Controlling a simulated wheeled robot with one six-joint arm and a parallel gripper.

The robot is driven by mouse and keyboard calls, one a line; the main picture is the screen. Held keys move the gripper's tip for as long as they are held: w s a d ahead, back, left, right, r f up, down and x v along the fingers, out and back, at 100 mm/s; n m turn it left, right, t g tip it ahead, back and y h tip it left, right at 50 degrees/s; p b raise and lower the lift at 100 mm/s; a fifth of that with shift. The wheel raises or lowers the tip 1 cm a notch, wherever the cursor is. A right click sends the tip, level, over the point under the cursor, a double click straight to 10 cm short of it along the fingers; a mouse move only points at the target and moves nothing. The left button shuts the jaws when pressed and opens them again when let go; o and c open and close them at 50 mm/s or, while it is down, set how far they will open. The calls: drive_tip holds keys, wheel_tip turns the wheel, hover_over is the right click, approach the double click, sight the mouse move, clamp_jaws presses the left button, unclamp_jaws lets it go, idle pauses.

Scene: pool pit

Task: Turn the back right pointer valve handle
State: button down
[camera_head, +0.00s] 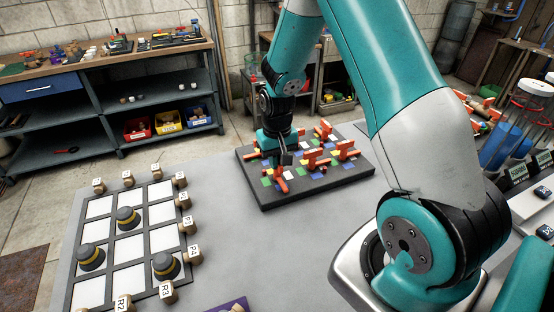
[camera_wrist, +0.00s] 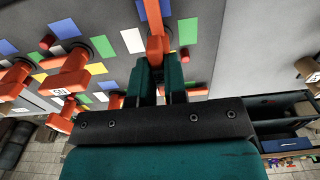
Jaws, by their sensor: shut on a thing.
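A dark board (camera_head: 318,192) with several orange pointer valve handles and small coloured squares lies on the grey table. My gripper (camera_head: 283,165) is over the board's left part in the head view. In the wrist view my gripper (camera_wrist: 156,80) has its two fingers on either side of an orange valve handle (camera_wrist: 154,18) and is shut on it. The head view cannot confirm which handle this is, as my arm hides part of it. Other orange handles (camera_head: 346,150) stand to the right; in the wrist view orange handles (camera_wrist: 70,75) show at left.
A white-celled grid board (camera_head: 130,247) with dark yellow-banded knobs (camera_head: 166,265) and labelled blocks lies at front left. A workbench (camera_head: 100,62) with bins stands behind. Clear tubes (camera_head: 527,115) stand at right. Bare table lies between the two boards.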

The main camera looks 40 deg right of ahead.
drive_tip(key=c, duration=1.2)
unclamp_jaws()
drive_tip(key=shift+o, duration=0.2)
wheel_tip(320, 180, up, 18)
drive_tip(key=b, duration=0.1)
drive_tip(key=shift+f+b, duration=0.25)
drive_tip(key=shift+b, duration=0.05)
drive_tip(key=shift+a, duration=0.1)
drive_tip(key=s+a+r+n+y, duration=0.2)
drive_tip(key=s+a+n, duration=0.3)
drive_tip(key=s+a, duration=0.6)
drive_tip(key=s+a+r+n+y, duration=0.1)
drive_tip(key=s+a+n, duration=0.4)
drive_tip(key=s+a, duration=0.6)
drive_tip(key=shift+a+r+y, duration=0.15)
drive_tip(key=shift+r+y, duration=0.2)
drive_tip(key=shift+y, duration=0.25)
